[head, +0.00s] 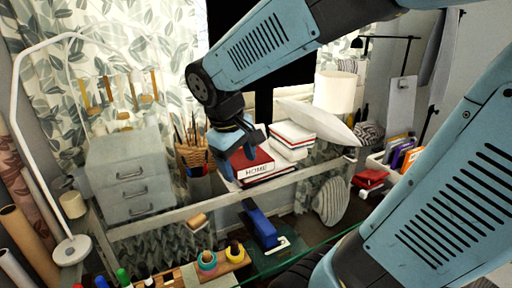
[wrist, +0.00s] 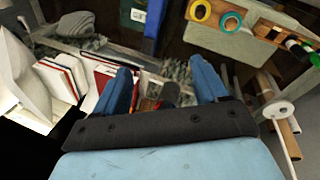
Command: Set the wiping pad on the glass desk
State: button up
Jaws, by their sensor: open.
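My gripper (head: 241,163) is open and hangs over the red book marked HOME (head: 252,166) in the head view. In the wrist view its two blue fingers (wrist: 162,75) stand apart. A dark rounded shape (wrist: 169,94) shows between them near the palm; I cannot tell what it is or whether it touches a finger. I cannot pick out the wiping pad with certainty in either view. A glass surface with a green edge, seemingly the glass desk (head: 275,265), lies at the lower middle of the head view. My arm hides part of its right side.
A grey drawer unit (head: 132,178) and a holder with brushes (head: 194,158) stand left of my gripper. White and red books (head: 292,137) and a white lamp shade (head: 334,92) are to its right. A blue item (head: 260,226) and tape rolls (head: 207,261) stand in front.

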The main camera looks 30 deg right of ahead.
jog(key=s+d+r+m+t+y, duration=0.1)
jog(key=s+r+m+t+y, duration=0.1)
jog(key=s+r+m+t, duration=0.2)
jog(key=shift+s+d+r+m+y, duration=0.35)
jog(key=shift+s+r+m+y, duration=0.05)
jog(key=shift+s+r, duration=0.35)
